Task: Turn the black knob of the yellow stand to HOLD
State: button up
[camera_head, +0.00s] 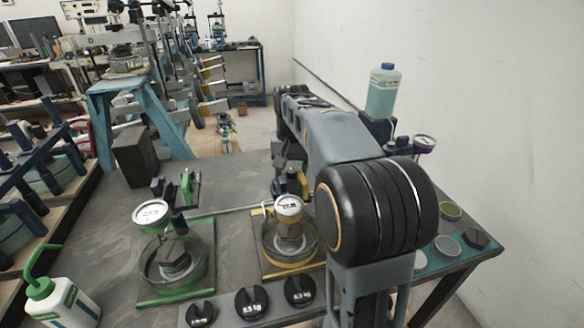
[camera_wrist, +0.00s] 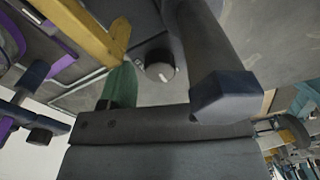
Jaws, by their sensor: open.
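The yellow stand (camera_head: 265,268) is on the table, left of my arm's large black joint, with a round white gauge and a clear dish. Its black knob (camera_wrist: 159,66) shows in the wrist view as a round dial with a white pointer mark, near a yellow bar (camera_wrist: 92,33). Lettering beside the knob is too small to read. I cannot make out the knob in the head view. My gripper (camera_wrist: 165,112) is open; its grey body crosses the lower wrist view, close below the knob in the picture. I see no contact with the knob.
A green stand (camera_head: 150,298) is left of the yellow one. Labelled black weights (camera_head: 251,302) lie in front. A green-capped bottle (camera_head: 62,302) is at lower left.

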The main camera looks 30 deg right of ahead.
jog(key=shift+c, duration=0.5)
jog(key=c, duration=0.8)
jog(key=shift+r+m, duration=0.1)
jog(key=shift+m, duration=0.2)
jog(key=m+p, duration=0.2)
jog(key=shift+r+m, duration=0.1)
jog(key=shift+m, duration=0.3)
jog(key=m+p, duration=0.2)
jog(key=m, duration=0.2)
jog(key=shift+m, duration=0.3)
jog(key=m+p, duration=0.2)
jog(key=m, duration=0.2)
jog(key=shift+m+p, duration=0.3)
jog(key=shift+m, duration=1.4)
